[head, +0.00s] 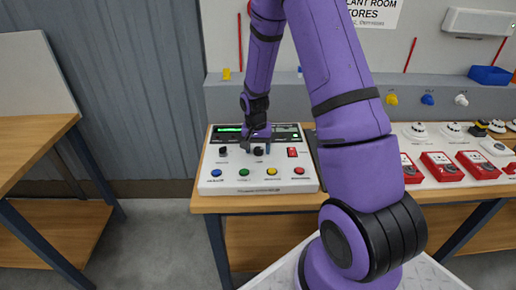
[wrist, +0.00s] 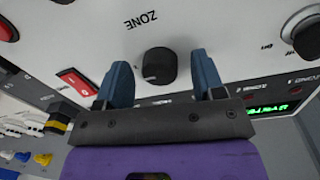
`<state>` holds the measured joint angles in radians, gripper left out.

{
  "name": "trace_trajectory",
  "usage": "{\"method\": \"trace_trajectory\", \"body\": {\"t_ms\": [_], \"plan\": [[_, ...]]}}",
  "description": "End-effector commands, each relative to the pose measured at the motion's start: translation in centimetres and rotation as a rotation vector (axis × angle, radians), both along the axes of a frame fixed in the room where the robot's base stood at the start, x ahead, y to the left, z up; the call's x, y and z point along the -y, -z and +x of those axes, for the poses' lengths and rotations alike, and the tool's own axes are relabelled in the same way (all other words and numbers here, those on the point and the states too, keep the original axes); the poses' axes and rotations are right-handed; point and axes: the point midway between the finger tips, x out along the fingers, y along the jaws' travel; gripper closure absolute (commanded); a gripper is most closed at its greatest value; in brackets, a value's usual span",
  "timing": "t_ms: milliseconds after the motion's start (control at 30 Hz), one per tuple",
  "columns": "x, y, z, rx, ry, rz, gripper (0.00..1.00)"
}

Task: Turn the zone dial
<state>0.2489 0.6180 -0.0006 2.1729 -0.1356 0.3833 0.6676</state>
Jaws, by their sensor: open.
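The zone dial (wrist: 158,66) is a round black knob on a white control panel, with the word ZONE printed beside it in the wrist view. In the head view the dial (head: 258,151) shows just under my gripper (head: 256,144). In the wrist view my gripper (wrist: 160,82) is open, one blue finger on each side of the dial, with a visible gap on both sides. I cannot tell how deep the fingertips reach around it. The panel (head: 225,187) sits on a wooden bench.
Another black knob (head: 223,150) stands left of the dial and a red switch (head: 292,152) right of it. Several coloured buttons, including a yellow one (head: 271,171), line the panel's front. Red meters (head: 440,166) lie on the right of the bench.

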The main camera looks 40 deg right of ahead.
Motion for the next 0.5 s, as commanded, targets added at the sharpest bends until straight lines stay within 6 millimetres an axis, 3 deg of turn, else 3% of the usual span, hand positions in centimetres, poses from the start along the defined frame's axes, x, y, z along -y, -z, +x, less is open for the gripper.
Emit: {"method": "trace_trajectory", "body": {"t_ms": [267,400,500], "plan": [[0.0,0.12,-0.01,0.0,0.0,0.0,0.38],[0.0,0.11,-0.01,0.0,-0.001,0.0,0.7],[-0.01,0.11,0.0,0.0,-0.001,0.0,0.87]]}}
